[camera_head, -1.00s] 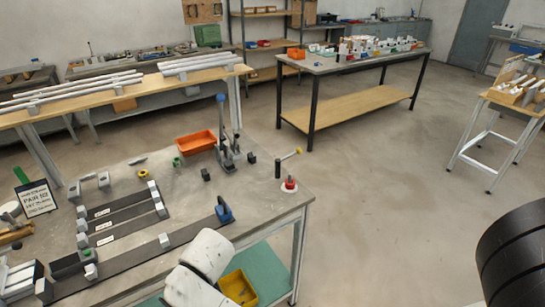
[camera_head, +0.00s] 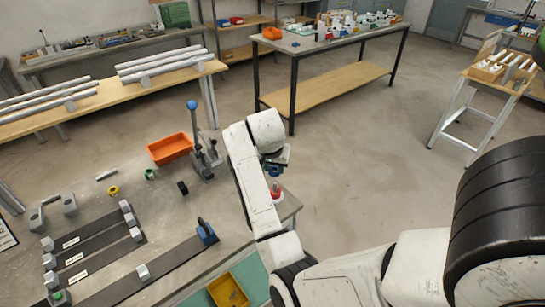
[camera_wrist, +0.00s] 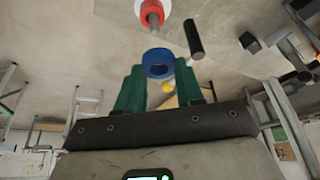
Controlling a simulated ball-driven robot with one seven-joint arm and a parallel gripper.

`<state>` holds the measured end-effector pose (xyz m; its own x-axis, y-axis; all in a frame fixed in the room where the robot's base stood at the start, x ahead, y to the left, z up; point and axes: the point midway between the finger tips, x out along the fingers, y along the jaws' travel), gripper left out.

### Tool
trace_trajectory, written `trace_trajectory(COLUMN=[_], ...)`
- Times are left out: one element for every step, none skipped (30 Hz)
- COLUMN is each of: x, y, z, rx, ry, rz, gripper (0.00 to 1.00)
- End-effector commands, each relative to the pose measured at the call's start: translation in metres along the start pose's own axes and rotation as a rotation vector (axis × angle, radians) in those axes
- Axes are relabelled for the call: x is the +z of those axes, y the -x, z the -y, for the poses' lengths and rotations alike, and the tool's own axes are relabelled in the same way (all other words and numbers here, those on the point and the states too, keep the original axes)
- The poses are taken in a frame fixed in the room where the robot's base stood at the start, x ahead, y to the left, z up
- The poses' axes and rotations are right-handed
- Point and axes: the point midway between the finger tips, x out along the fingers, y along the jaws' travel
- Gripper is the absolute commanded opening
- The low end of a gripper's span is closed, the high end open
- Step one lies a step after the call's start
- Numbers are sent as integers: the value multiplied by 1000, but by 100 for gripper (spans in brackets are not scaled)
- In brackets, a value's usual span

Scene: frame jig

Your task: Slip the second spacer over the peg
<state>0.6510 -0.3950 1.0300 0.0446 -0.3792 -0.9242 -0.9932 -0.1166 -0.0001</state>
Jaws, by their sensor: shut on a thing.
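The peg (camera_wrist: 153,20) is a short grey pin on a white round base, with a red spacer (camera_wrist: 145,8) around its lower part. In the head view the red spacer (camera_head: 276,190) shows near the bench's right corner. My gripper (camera_wrist: 158,76) has green fingers shut on a blue spacer (camera_wrist: 158,60), a ring with its hole visible. In the wrist view the blue spacer appears close to the peg's tip but apart from it. In the head view my gripper (camera_head: 275,164) and the blue spacer (camera_head: 274,171) are over the peg, which is mostly hidden.
A blue-handled clamp (camera_head: 200,150) and an orange tray (camera_head: 170,148) stand to the left. Dark strips with grey blocks lie on the front left of the bench (camera_head: 150,215).

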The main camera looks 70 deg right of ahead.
Motion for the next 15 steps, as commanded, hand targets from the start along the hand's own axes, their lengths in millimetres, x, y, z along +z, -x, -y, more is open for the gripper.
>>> trace_trajectory(x=[-2, -2, -2, -1, -1, 0, 1, 2, 3, 4, 4, 6, 7, 8, 9], y=[0, -1, -2, -3, -4, -6, -7, -9, -12, -13, -15, -19, -22, -24, -27], z=[-2, -3, -3, -3, -3, -3, -3, -3, -3, -3, -3, -3, -3, -3, -3], rx=[4, 6, 7, 7, 8, 7, 7, 7, 7, 6, 6, 7, 7, 7, 7], ry=[-9, -12, -13, -13, -13, -12, -12, -12, -12, -12, -12, -12, -12, -12, -12], rz=[1, 0, 0, 0, 1, 1, 1, 1, 1, 0, 0, 0, 0, 1, 1], gripper=[8, 8, 8, 8, 8, 8, 8, 8, 8, 8, 8, 8, 8, 8, 8])
